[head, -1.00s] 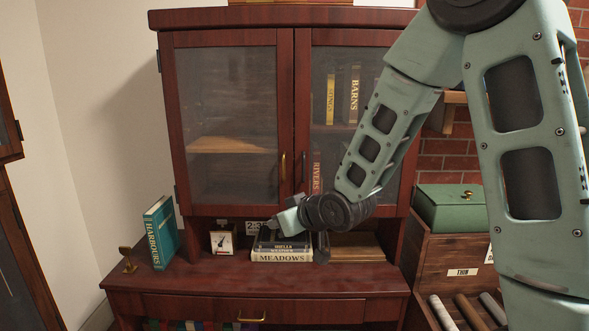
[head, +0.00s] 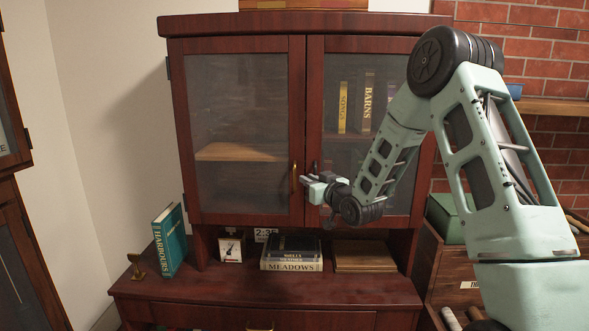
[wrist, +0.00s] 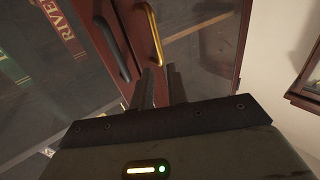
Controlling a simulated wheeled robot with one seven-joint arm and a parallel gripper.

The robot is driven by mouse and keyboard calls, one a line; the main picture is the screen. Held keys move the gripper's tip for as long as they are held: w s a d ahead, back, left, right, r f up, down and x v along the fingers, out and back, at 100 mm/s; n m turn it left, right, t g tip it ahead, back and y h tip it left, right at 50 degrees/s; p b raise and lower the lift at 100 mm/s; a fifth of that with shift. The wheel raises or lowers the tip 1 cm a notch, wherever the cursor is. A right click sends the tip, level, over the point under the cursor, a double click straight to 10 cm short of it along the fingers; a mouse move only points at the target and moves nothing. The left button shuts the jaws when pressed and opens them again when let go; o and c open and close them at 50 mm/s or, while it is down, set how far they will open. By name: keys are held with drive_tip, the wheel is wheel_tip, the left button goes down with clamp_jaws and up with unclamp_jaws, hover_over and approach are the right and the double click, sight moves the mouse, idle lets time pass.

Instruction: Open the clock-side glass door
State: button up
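The cabinet's left glass door (head: 241,130) is shut and has a brass handle (head: 294,177) at its right edge. The right glass door (head: 365,130) is also shut and has a black handle (head: 315,168). A small digital clock (head: 265,234) and a white-faced dial (head: 231,249) stand on the ledge below the left door. My gripper (head: 304,181) is in front of the doors' meeting edge, just right of the brass handle. In the wrist view my gripper (wrist: 162,85) is open and empty, its fingers just short of the brass handle's (wrist: 154,35) near end.
Stacked books (head: 291,254) and a wooden box (head: 364,255) lie on the ledge below the doors. A teal book (head: 170,240) and a small brass object (head: 136,266) stand at the left. A green box (head: 443,217) is at the right. Space before the left door is clear.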

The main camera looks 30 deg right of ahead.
sight(295, 173)
drive_tip(key=w+p, duration=0.2)
drive_tip(key=w, duration=0.6)
drive_tip(key=shift+w, duration=0.35)
clamp_jaws()
